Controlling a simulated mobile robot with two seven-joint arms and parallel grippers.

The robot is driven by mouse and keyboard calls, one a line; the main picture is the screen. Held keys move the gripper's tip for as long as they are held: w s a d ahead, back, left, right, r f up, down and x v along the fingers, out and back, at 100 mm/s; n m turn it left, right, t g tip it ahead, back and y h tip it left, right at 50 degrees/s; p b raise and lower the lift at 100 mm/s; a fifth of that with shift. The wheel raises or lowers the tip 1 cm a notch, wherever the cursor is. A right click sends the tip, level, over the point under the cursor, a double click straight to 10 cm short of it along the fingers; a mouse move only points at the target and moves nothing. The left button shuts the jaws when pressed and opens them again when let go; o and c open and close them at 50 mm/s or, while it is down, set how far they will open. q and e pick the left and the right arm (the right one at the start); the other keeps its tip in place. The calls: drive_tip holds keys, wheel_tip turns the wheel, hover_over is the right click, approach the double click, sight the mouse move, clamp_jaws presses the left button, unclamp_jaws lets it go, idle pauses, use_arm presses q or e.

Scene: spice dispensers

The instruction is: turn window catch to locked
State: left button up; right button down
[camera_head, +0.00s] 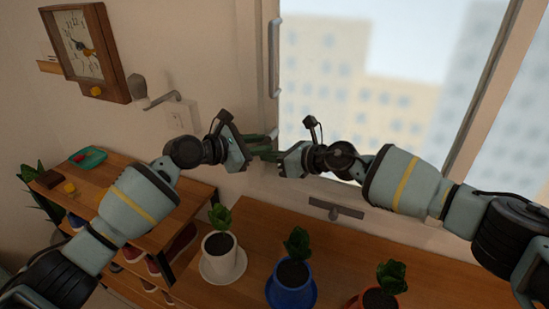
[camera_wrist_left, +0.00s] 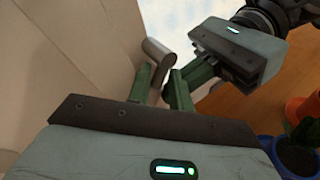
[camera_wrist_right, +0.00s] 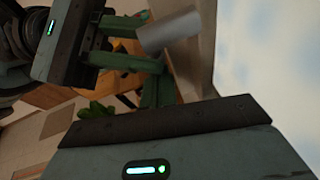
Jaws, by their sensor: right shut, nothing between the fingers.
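A short grey cylindrical piece shows in the left wrist view (camera_wrist_left: 160,53) and the right wrist view (camera_wrist_right: 168,31), close to the window frame; I cannot tell whether it is the catch. My left gripper (camera_head: 262,143) is at the frame's lower left corner. Its green fingers are parted, with the grey piece at their tips; whether they touch it is unclear. My right gripper (camera_head: 272,152) faces it from the right, shut and empty, its fingers close to the left ones. The fingers overlap in the head view. A long grey handle (camera_head: 274,58) is upright on the frame above both grippers.
Potted plants in white (camera_head: 220,262), blue (camera_head: 291,290) and orange (camera_head: 376,299) pots stand on the wooden top below my arms. A clock (camera_head: 85,50) and a crank-like lever (camera_head: 165,99) are on the left wall.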

use_arm(q)
drive_tip(key=shift+o, duration=1)
drive_tip(key=shift+s+d+f, duration=0.15)
drive_tip(key=shift+f, duration=0.1)
use_arm(e)
drive_tip(key=shift+a+r, duration=0.2)
drive_tip(key=shift+r, duration=0.2)
use_arm(q)
drive_tip(key=shift+f, duration=0.1)
drive_tip(key=shift+s, duration=0.1)
use_arm(e)
drive_tip(key=shift+w+r, duration=0.1)
use_arm(q)
drive_tip(key=v, duration=0.8)
drive_tip(key=shift+a+r, duration=0.2)
drive_tip(key=shift+r, duration=0.15)
use_arm(e)
drive_tip(key=shift+d+f, duration=0.2)
drive_tip(key=shift+f, duration=0.15)
